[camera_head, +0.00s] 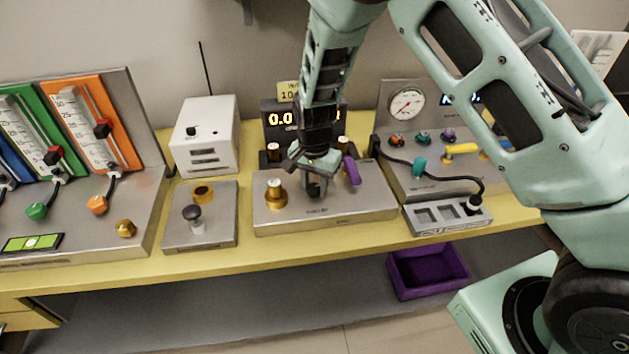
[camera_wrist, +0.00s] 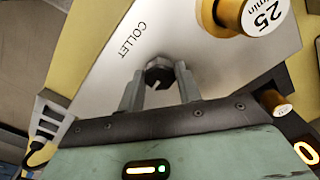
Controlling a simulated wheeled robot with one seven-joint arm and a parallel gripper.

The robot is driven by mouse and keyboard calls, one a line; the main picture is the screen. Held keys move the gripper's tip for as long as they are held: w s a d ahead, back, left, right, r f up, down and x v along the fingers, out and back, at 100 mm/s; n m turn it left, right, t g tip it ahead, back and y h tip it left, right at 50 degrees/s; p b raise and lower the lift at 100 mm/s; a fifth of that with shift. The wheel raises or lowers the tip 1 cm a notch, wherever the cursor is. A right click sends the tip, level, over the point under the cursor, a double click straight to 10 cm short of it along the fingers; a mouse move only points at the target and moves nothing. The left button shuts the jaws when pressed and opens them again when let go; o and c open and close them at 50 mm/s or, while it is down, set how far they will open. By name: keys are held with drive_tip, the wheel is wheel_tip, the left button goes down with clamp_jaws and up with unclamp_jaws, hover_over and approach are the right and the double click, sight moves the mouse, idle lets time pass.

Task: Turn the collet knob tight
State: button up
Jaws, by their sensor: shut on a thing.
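The collet knob (camera_wrist: 160,76) is a small dark knob with a pale mark on its top face. It stands on the grey metal panel (camera_wrist: 110,80), beside the printed word COLLET. In the wrist view my gripper (camera_wrist: 160,85) has one finger on each side of the knob and is shut on it. In the head view my gripper (camera_head: 316,186) points down at the middle of the metal box (camera_head: 355,208). There the knob is mostly hidden by the fingers.
A brass knob (camera_head: 276,193) stands close left of my gripper, marked 25 in the wrist view. A purple lever (camera_head: 351,170) is close on the right. A display (camera_head: 280,118) stands behind. A socketed block (camera_head: 447,215) with a black cable lies farther right.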

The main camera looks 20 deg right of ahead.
sight(315, 186)
drive_tip(key=shift+m, duration=0.6)
drive_tip(key=o, duration=1)
drive_tip(key=shift+r, duration=0.1)
wheel_tip(315, 186, up, 17)
drive_tip(key=b, duration=0.1)
drive_tip(key=shift+r, duration=0.15)
